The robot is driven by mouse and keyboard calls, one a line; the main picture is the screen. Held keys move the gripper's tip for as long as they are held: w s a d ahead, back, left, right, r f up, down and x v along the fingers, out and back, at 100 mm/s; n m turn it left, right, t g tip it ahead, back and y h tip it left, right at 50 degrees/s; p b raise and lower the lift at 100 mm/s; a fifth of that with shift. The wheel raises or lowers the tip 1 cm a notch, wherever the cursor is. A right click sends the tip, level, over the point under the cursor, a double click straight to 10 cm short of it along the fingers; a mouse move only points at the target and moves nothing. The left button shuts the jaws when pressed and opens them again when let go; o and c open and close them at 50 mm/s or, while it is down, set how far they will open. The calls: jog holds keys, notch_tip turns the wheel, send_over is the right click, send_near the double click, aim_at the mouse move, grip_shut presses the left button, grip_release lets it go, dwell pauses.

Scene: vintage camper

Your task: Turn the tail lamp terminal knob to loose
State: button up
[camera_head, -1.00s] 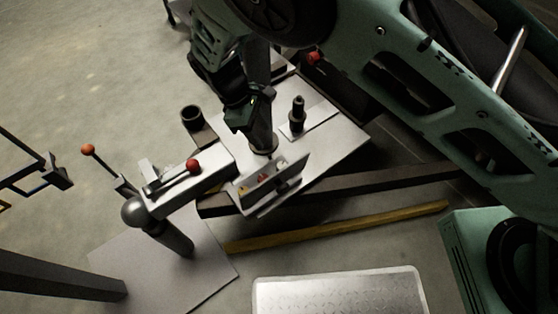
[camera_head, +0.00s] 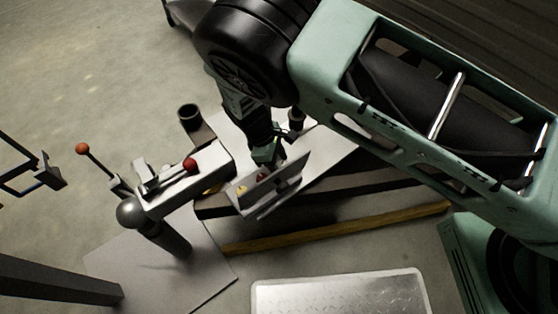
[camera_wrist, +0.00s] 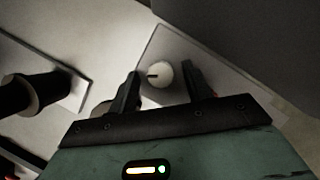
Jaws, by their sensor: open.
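A pale round knob (camera_wrist: 159,74) with a dark pointer mark toward the left sits on a grey plate in the wrist view. My gripper (camera_wrist: 161,80) is open, with one dark finger on each side of the knob and visible space on both sides. In the head view my gripper (camera_head: 270,157) is above and behind a small angled metal panel (camera_head: 286,180). A yellow knob (camera_head: 242,190) and a red knob (camera_head: 262,177) show at this panel. The pale knob is hidden in the head view. No readable label shows which is the tail lamp terminal.
A black upright post (camera_wrist: 22,94) stands at the left in the wrist view. A dark tube (camera_head: 189,117) stands behind.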

jog(key=c, duration=1)
jog(key=shift+r+n+p, duration=0.15)
jog(key=shift+n+p, duration=0.15)
jog(key=shift+p, duration=0.05)
jog(key=shift+s+n+t+p, duration=0.1)
jog(key=shift+n+t+p, duration=0.4)
jog(key=shift+n+p, duration=0.4)
jog(key=shift+s+n+t+p, duration=0.1)
jog(key=shift+n+t+p, duration=0.45)
jog(key=shift+n, duration=0.7)
jog(key=shift+s+n+t+p, duration=0.1)
jog(key=shift+n+t+p, duration=0.25)
jog(key=shift+n+p, duration=0.65)
jog(key=shift+n, duration=0.35)
jog(key=o, duration=1)
